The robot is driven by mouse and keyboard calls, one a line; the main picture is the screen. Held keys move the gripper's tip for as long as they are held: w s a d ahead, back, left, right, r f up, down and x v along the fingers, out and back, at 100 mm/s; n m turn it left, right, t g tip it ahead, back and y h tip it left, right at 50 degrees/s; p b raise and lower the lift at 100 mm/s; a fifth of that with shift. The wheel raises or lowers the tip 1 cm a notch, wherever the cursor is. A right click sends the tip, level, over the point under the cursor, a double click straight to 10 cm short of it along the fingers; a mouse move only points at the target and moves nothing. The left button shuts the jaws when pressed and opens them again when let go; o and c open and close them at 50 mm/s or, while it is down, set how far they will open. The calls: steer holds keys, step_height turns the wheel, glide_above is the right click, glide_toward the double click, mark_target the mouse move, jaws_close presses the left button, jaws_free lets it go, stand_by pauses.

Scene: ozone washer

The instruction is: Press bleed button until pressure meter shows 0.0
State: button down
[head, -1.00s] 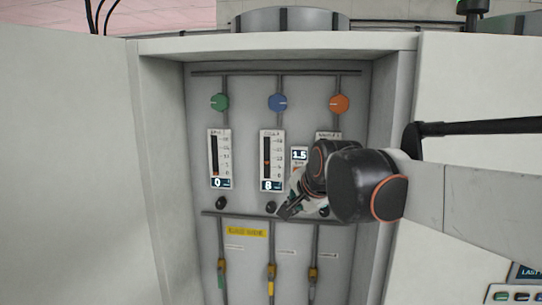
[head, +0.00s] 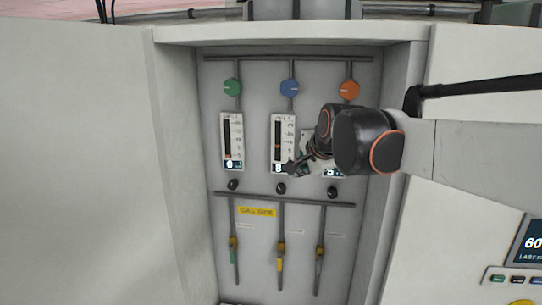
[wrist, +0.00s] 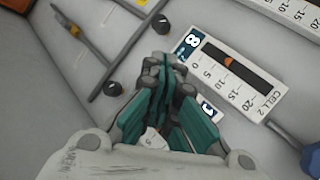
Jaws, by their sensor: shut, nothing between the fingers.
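My gripper (head: 293,168) is shut and empty, in front of the panel by the lower right of the middle meter (head: 278,138), which reads 8. The wrist view shows its closed fingertips (wrist: 162,68) beside this CELL 2 meter (wrist: 240,68). The left meter (head: 232,143) reads 0. The right meter is mostly behind my arm. Below are black round buttons: left (head: 232,184), middle (head: 280,188) and right (head: 332,194). None carries a readable bleed label. A small display (wrist: 209,111) by the CELL 2 meter is partly hidden, its number unreadable.
Green (head: 231,88), blue (head: 290,88) and orange (head: 349,89) knobs sit above the meters. Pipes with small valves (head: 281,247) run below the buttons. Side walls of the recessed cabinet (head: 182,170) bound the space. The lower panel is clear of my gripper.

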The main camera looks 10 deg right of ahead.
steer(key=w+d, duration=0.2)
steer(key=w, duration=0.4)
steer(key=shift+w+d, duration=0.15)
steer(key=shift+w, duration=0.25)
steer(key=shift+w, duration=0.1)
stand_by(1.1)
steer(key=shift+w+d, duration=0.1)
steer(key=shift+w, duration=0.25)
steer(key=shift+w+d, duration=0.1)
steer(key=shift+w, duration=0.2)
stand_by(0.8)
steer(key=shift+b, duration=0.3)
steer(key=shift+s+a, duration=0.25)
steer(key=shift+s, duration=0.55)
steer(key=s, duration=0.1)
steer(key=s+a, duration=0.1)
steer(key=s, duration=0.3)
steer(key=shift+a, duration=0.25)
